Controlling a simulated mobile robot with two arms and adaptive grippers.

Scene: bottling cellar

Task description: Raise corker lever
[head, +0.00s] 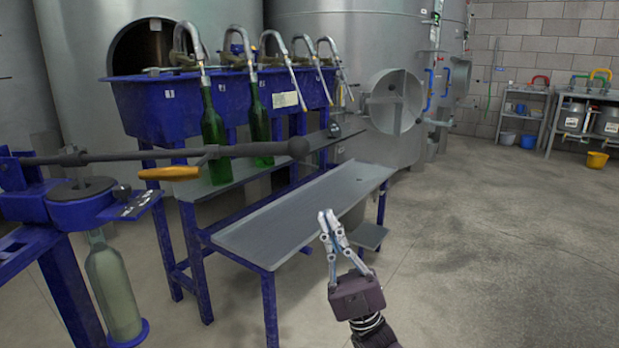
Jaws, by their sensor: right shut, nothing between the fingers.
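My left gripper is not in view.
A grey-topped bench (305,212) with blue legs stands right behind my right gripper. A blue filler trough (150,105) with several spouts and two green bottles (214,135) stands behind it. Steel tanks (345,45) line the back.

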